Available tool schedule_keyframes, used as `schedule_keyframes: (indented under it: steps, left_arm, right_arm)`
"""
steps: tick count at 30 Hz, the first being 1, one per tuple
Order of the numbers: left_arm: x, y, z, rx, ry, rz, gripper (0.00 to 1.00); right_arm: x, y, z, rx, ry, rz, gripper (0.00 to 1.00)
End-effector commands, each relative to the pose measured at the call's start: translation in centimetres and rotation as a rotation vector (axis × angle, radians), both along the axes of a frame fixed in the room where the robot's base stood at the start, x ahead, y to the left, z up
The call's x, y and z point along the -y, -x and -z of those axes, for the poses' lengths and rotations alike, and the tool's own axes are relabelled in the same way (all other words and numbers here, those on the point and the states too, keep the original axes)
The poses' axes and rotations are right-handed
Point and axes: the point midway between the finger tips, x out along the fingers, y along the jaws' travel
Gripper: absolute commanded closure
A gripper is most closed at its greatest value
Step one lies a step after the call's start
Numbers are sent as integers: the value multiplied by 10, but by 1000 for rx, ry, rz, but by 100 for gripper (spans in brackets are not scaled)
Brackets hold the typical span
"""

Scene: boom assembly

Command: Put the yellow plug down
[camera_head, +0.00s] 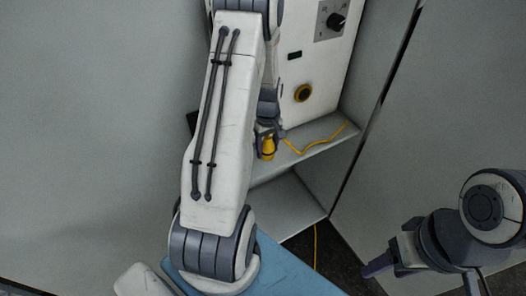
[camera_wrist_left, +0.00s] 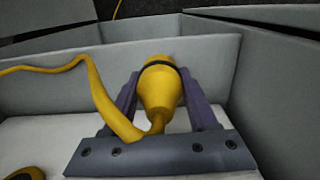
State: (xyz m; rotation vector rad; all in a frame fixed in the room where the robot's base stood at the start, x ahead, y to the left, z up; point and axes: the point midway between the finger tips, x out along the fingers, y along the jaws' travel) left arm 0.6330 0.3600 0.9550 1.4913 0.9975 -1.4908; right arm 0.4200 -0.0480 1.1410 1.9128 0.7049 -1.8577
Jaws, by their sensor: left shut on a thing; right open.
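The yellow plug (camera_head: 267,148) is in my left gripper (camera_head: 262,143), over the grey shelf (camera_head: 318,133) below the wall panel. In the left wrist view the plug (camera_wrist_left: 160,86) has a dark band and sits between the two fingers of my left gripper (camera_wrist_left: 158,90). Its yellow cable (camera_wrist_left: 95,85) curves off to the left in that view. I cannot tell whether the plug touches the shelf. My right gripper (camera_head: 378,268) is open and empty at the lower right, far from the plug.
A lower shelf (camera_head: 287,207) lies beneath. A grey wall (camera_head: 440,110) bounds the right side.

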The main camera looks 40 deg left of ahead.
Motion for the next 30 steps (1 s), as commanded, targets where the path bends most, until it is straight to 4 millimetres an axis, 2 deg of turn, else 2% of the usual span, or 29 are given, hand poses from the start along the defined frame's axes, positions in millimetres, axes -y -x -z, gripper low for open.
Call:
schedule_keyframes:
  steps: [3,7,18,27,28,29,30]
  left_arm:
    - [-20,2,10,-1,1,-2,100]
    - [-29,2,17,0,0,1,100]
    - [-29,2,56,-1,1,2,100]
    - [-29,2,59,0,-1,2,100]
    - [-29,2,59,0,0,2,30]
    - [-29,2,59,0,0,2,18]
    - [-29,2,59,0,0,2,11]
  right_arm:
    - [0,0,-8,0,0,0,43]
    - [0,0,-10,0,0,1,43]
    - [0,0,-24,0,0,1,43]
    - [0,0,-22,0,0,1,43]
    - [0,0,-22,0,0,1,43]
    - [0,0,-22,0,0,1,43]
    - [0,0,-22,0,0,1,43]
